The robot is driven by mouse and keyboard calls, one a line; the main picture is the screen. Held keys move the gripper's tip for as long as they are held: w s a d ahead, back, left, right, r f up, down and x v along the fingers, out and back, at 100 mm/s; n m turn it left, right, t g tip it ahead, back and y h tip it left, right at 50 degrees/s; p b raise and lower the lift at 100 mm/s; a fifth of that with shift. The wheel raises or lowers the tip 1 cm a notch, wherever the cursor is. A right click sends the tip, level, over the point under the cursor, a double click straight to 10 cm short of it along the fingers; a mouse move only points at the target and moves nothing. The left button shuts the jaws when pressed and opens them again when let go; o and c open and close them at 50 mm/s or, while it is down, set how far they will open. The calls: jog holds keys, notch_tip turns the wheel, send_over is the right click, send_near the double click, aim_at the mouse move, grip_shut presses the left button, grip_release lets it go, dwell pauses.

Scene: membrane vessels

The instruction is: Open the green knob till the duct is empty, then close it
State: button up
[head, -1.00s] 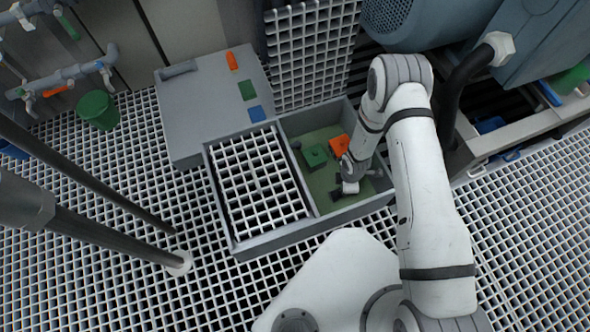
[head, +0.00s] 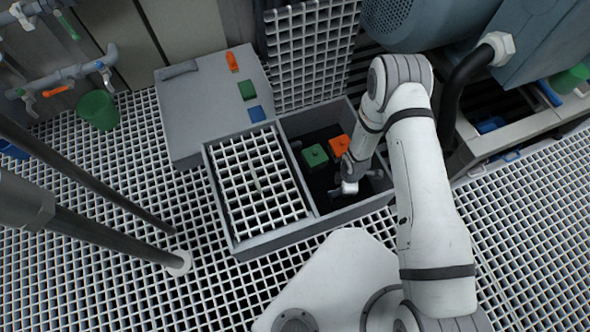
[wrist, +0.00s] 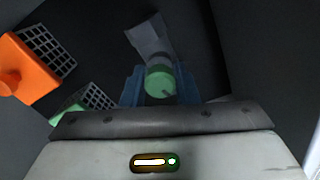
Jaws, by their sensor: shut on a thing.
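The duct is a grey open box (head: 300,238), part grating-covered. Its uncovered right compartment looks dark, with no green liquid showing. My gripper (head: 346,188) reaches into this compartment near its front wall. In the wrist view my gripper's blue fingers (wrist: 160,90) stand on both sides of a round green knob (wrist: 158,78) and are shut on it. The knob sits at the end of a grey fitting (wrist: 150,42). In the head view my gripper and arm hide the knob.
A green block (head: 314,155) and an orange block (head: 338,146) with grid sides stand in the compartment by my arm. A grey cabinet (head: 205,110) with coloured marks stands behind the duct. A green bucket (head: 98,109) stands at the left.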

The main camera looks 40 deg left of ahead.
jog(key=m, duration=0.6)
jog(key=shift+w+a+r, duration=0.1)
jog(key=shift+w+a, duration=0.2)
jog(key=shift+w, duration=0.05)
jog(key=m, duration=0.4)
jog(key=shift+m, duration=0.4)
jog(key=m, duration=0.5)
jog(key=shift+w+d+m+b, duration=0.1)
jog(key=shift+m+b, duration=0.3)
jog(key=shift+d+m, duration=0.1)
jog(key=shift+m, duration=0.8)
jog(key=shift+r+m, duration=0.1)
jog(key=shift+m, duration=0.7)
jog(key=shift+d+m+p, duration=0.1)
jog(key=shift+m+p, duration=0.3)
jog(key=shift+m, duration=0.7)
jog(key=o, duration=1)
jog(key=shift+s+f, duration=0.2)
jog(key=shift+s, duration=0.05)
jog(key=shift+c, duration=0.2)
